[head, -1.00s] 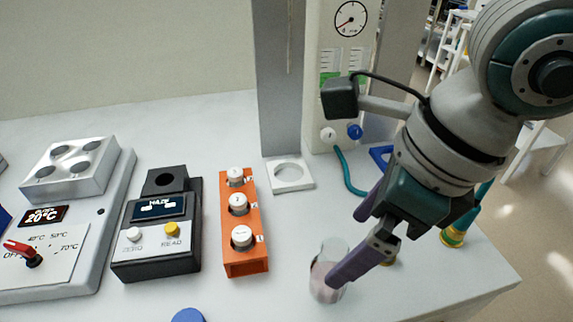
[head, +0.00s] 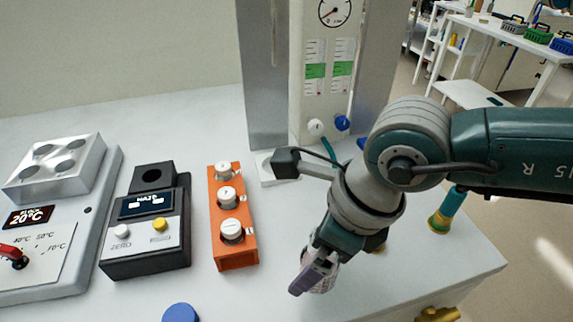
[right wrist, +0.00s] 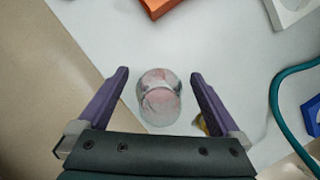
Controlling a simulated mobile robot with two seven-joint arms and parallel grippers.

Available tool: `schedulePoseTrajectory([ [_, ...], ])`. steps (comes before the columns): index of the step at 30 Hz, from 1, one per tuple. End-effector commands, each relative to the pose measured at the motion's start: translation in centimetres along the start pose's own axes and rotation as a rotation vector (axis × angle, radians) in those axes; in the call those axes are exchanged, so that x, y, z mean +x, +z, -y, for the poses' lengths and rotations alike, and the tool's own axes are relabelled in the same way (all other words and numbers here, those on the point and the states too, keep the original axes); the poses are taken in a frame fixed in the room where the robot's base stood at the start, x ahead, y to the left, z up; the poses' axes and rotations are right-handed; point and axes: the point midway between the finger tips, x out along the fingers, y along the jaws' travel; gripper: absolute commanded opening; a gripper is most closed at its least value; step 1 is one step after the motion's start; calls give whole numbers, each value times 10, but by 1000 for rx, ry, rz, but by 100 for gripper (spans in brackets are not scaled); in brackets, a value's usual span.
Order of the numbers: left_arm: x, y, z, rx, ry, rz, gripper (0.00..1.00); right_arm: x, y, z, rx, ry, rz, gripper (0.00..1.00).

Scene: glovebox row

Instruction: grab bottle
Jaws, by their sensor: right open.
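A clear, round vessel with pinkish contents (right wrist: 159,100), which looks like the bottle, stands on the bench. In the right wrist view it appears between my two purple fingers, with a gap on each side. In the head view the vessel (head: 325,283) is mostly hidden behind my right gripper (head: 311,275). My right gripper, also seen in the right wrist view (right wrist: 160,76), is open and empty, pointing down at the vessel. I cannot tell how far the fingertips are above the bench. My left gripper is not in view.
Further left are a black meter (head: 150,258) and a heater block (head: 55,170). A blue round item (head: 181,313) lies at the front. A gauge panel (head: 330,75) and teal tube (right wrist: 277,105) lie beyond.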

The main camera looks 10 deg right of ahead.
Motion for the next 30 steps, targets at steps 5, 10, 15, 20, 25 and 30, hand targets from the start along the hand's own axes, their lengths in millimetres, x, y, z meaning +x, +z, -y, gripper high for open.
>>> schedulePoseTrajectory([
  [5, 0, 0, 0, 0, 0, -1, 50, 0, 0, 0, 0, 0, 0, 89],
  [10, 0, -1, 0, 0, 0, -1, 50, 0, 0, 0, 0, 0, 0, 70],
  [15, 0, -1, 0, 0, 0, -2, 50, 0, 0, 0, 0, 0, 0, 50],
  [20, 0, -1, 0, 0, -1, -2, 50, 0, 0, 0, 0, 0, 0, 32],
  [25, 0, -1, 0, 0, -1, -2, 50, -1, 0, 0, 0, 0, 0, 13],
  [30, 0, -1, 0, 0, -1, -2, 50, -1, 0, 0, 0, 0, 1, 3],
])
